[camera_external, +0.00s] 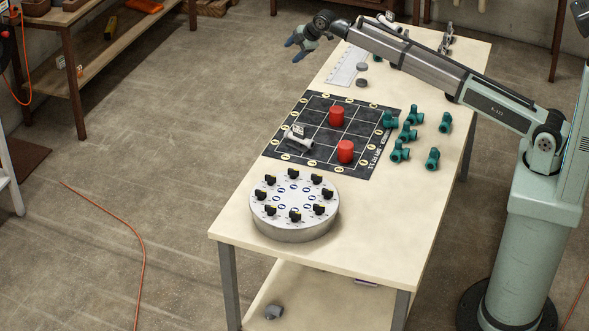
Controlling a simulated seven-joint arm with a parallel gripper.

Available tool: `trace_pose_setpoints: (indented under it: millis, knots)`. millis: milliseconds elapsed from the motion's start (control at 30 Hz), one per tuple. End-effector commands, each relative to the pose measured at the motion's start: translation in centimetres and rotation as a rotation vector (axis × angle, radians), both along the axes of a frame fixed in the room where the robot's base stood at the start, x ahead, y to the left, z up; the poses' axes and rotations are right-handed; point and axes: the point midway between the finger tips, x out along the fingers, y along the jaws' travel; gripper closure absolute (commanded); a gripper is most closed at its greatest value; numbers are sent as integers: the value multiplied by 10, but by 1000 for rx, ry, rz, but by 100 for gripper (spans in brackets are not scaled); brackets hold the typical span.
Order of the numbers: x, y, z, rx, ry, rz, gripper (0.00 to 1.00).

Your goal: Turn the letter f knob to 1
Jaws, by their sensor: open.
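A round grey drum with a white top (293,226) stands on the near part of the table. Several black knobs with small yellow marks stand in a ring on its top, one of them at the near side (295,215). Blue round labels lie inside the ring. The letters and numbers are too small to read, so I cannot tell which knob is f or where it points. My gripper (299,52) is open and empty. It hangs high by the far left edge of the table, well away from the drum.
A black grid mat (308,156) behind the drum carries two red cylinders (346,151) and a white pipe piece (299,141). Several teal pipe fittings (408,132) stand to its right. The table (385,237) is clear right of the drum.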

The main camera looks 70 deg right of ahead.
Motion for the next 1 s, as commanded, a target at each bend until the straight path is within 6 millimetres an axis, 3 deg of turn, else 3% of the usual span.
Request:
trace_pose_setpoints:
  millis: [33, 267, 467, 600, 800, 1000]
  knots:
    - [0, 37, 0, 4, 33, 37, 35]
    - [-21, 175, 3, 9, 188, 179, 35]
    - [-56, 290, 7, -3, 327, 303, 35]
    - [-90, 366, 13, -22, 421, 387, 35]
    - [-145, 458, 23, -60, 550, 497, 35]
    - [-186, 510, 32, -92, 633, 564, 35]
